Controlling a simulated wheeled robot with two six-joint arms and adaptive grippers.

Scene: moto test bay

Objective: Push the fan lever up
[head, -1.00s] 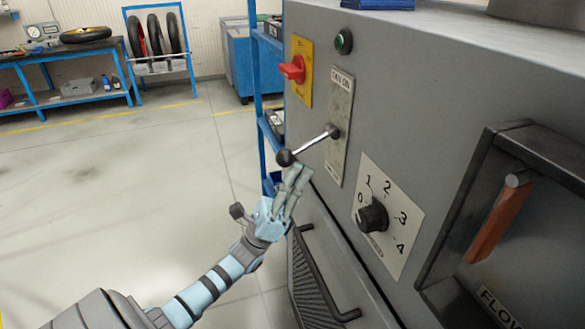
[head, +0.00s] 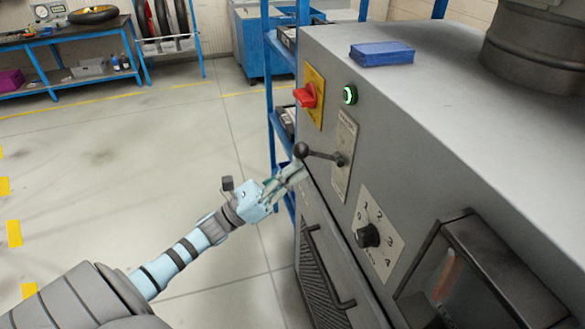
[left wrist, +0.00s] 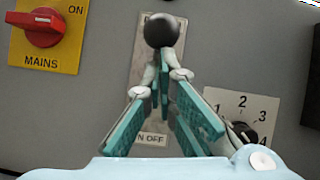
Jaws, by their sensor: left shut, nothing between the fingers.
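The fan lever (head: 322,155) is a thin rod with a dark ball knob, sticking out from a pale label plate (head: 345,135) on the grey machine's front. In the head view its knob sits slightly higher than its pivot. In the left wrist view the knob (left wrist: 161,31) is just beyond the fingertips, before the plate (left wrist: 152,140), whose lower label reads partly "N OFF". My left gripper (head: 296,171) is shut and empty, its fingertips just under the lever near the knob. Whether they touch cannot be told. My right gripper is out of view.
Above the lever are a red mains switch (head: 307,95) and a lit green button (head: 350,95). A numbered dial (head: 368,236) is below right. A handle (head: 333,290) sticks out lower down. A blue rack (head: 268,60) stands behind. Floor on the left is clear.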

